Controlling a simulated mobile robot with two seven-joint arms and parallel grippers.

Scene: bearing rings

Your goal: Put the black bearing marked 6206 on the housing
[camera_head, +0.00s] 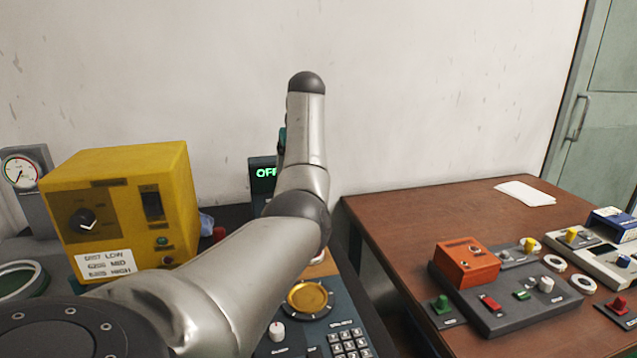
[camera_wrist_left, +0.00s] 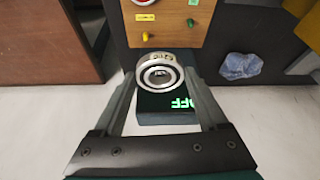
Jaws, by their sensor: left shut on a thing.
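In the left wrist view my left gripper (camera_wrist_left: 160,80) is shut on a bearing ring (camera_wrist_left: 153,61), held between its fingertips. The ring has a bright metal rim and dark inner parts; its small marking is not clearly readable. In that view the ring overlaps a dark box with green OFF letters (camera_wrist_left: 165,118); I cannot tell the gap between them. In the head view my left arm hides the gripper and ring, and the OFF box (camera_head: 262,172) stands just left of the arm. I cannot make out the housing for certain. My right gripper is not in view.
A yellow control box (camera_head: 125,205) stands at left beside a gauge (camera_head: 20,170). A gold dish (camera_head: 308,298) sits on a panel with a keypad (camera_head: 348,342). The brown table (camera_head: 400,220) at right bears an orange box (camera_head: 466,262), switch panels and white rings (camera_head: 583,284).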

